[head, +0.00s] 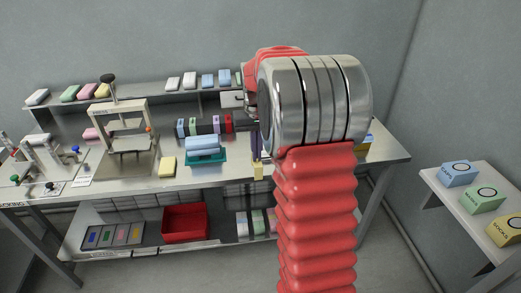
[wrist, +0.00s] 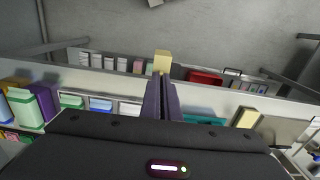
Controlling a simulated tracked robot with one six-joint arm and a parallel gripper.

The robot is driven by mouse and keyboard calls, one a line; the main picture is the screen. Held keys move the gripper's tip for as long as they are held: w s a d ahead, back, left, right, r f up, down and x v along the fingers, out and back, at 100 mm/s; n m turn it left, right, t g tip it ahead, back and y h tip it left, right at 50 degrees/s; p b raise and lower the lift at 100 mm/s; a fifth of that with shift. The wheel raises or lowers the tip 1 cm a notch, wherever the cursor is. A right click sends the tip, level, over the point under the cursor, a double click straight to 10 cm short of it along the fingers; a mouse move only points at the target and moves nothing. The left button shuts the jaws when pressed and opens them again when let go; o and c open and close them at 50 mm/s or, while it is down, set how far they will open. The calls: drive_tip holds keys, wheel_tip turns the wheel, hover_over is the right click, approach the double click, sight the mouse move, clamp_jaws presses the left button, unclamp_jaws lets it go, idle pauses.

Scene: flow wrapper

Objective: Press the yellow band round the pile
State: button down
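My gripper (wrist: 163,82) points down in front of the bench, its two dark purple fingers close together. A pale yellow piece (wrist: 162,62) sits at the fingertips and appears gripped; it also shows under the fingers in the head view (head: 258,172). A pile of light blue packs (head: 202,143) lies in a teal holder (head: 206,158), left of my gripper in the head view. The holder partly shows in the wrist view (wrist: 203,120). Another yellow block (head: 168,167) lies flat left of the holder. I see no band round the pile.
A frame press (head: 122,125) stands left on the bench. Coloured packs (head: 205,125) stand in a row behind the pile. A red bin (head: 185,223) is on the lower shelf. My arm hides the bench's right part.

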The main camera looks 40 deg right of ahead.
drive_tip(key=w+a+f+n, duration=0.2)
drive_tip(key=a+f, duration=0.2)
drive_tip(key=a, duration=0.8)
drive_tip(key=w+a+f+n, duration=0.2)
drive_tip(key=a+f+n, duration=0.1)
drive_tip(key=a, duration=0.9)
drive_tip(key=shift+f, duration=0.65)
drive_tip(key=shift+a, duration=0.2)
